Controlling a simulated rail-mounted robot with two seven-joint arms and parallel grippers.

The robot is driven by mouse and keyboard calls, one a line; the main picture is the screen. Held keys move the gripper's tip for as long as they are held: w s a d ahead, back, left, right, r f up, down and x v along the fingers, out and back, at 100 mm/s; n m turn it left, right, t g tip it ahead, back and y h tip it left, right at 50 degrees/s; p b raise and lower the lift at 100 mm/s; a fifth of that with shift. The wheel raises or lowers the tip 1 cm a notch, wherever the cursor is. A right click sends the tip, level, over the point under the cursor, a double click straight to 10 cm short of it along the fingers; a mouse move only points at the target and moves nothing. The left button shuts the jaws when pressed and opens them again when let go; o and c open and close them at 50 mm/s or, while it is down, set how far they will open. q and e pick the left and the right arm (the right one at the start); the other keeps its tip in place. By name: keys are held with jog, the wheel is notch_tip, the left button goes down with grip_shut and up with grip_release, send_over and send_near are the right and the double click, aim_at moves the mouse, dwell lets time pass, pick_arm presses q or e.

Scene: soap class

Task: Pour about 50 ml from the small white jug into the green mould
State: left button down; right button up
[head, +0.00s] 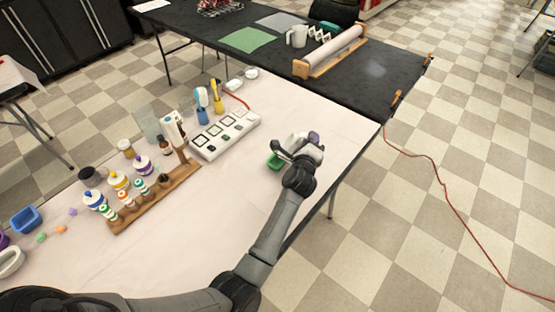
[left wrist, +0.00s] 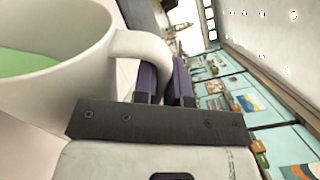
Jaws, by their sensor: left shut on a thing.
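In the left wrist view, my left gripper (left wrist: 168,85) is shut on the handle of the small white jug (left wrist: 80,85), its purple fingertips at the handle. Pale green contents show inside the jug's wide rim. In the head view, my left gripper (head: 302,144) is over the right part of the pale table and largely hides the jug. The green mould (head: 274,161) lies just left of and below the gripper, partly covered by it. I cannot tell whether anything is in the mould or flowing into it. My right gripper is not in view.
A white panel with dark squares (head: 225,133) lies left of the gripper. A wooden rack (head: 155,197) with several small bottles stands further left. A larger white jug (head: 297,36) stands on the dark table behind. The pale table's front middle is clear.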

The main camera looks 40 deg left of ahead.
aim_at(301, 134)
pick_arm(q)
jog(key=shift+s+a, duration=0.1)
jog(key=shift+a, duration=0.15)
jog(key=shift+s+a+r+n, duration=0.1)
jog(key=shift+a+r+n, duration=0.2)
jog(key=shift+n, duration=0.2)
jog(key=shift+s+a+r+n+p, duration=0.2)
jog(key=shift+a+r+n+p, duration=0.15)
jog(key=shift+n+p, duration=0.15)
dwell(0.4)
jog(key=shift+r, duration=0.1)
dwell(0.7)
jog(key=shift+s+a+r+n+p, duration=0.1)
jog(key=shift+a+r+n+p, duration=0.15)
jog(key=shift+n+p, duration=0.2)
jog(key=shift+s+a+r+n+p, duration=0.2)
jog(key=shift+a+n+p, duration=0.15)
jog(key=shift+a+p, duration=0.15)
dwell(0.5)
